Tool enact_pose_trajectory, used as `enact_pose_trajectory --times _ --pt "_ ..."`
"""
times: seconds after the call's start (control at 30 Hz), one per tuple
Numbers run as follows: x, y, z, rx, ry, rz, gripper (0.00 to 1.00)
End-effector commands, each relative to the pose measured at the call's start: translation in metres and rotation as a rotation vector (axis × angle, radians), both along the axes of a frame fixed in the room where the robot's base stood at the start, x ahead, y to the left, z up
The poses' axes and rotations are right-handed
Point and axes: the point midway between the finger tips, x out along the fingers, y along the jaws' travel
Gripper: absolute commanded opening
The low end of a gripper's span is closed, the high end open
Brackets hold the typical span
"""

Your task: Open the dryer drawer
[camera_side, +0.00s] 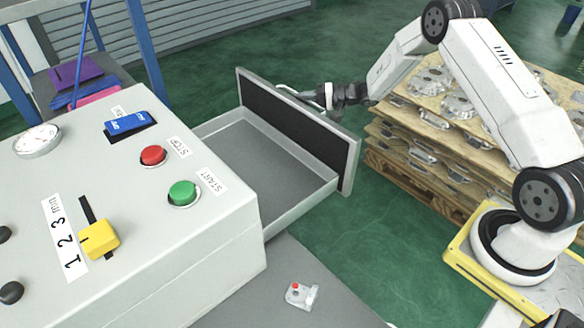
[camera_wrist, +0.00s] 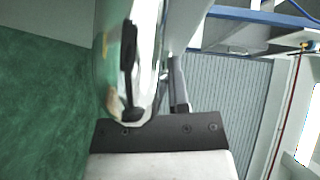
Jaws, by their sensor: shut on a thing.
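The dryer drawer (camera_side: 285,165) is a shallow grey metal tray. It stands well out from the light grey dryer (camera_side: 130,215), with its inside exposed and empty. Its upright front panel (camera_side: 300,130) is dark on the inner face with a grey frame. A pale curved handle (camera_side: 297,92) is on the far side of the panel, partly hidden. My gripper (camera_side: 326,96) is at the handle and shut on it. In the wrist view, a blurred shiny bar-like part, likely the handle, stands just beyond the dark gripper plate (camera_wrist: 160,134); the fingertips are not clear there.
The dryer top carries a red stop button (camera_side: 153,156), a green start button (camera_side: 183,193), a yellow slider (camera_side: 99,240) and a gauge (camera_side: 37,141). Castings on a wooden pallet (camera_side: 400,178) stand at right. A small part (camera_side: 301,294) lies on the grey surface in front. Green floor lies beyond the drawer.

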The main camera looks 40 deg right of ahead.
Motion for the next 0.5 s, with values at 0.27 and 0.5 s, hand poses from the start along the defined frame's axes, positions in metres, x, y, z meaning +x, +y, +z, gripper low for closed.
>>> enact_pose_trajectory --times 0.27,0.5 --pt "0.0002 0.0002 -0.0001 0.000 0.000 0.000 0.27" --pt "0.0003 0.0004 -0.0001 0.000 0.000 0.000 0.55"
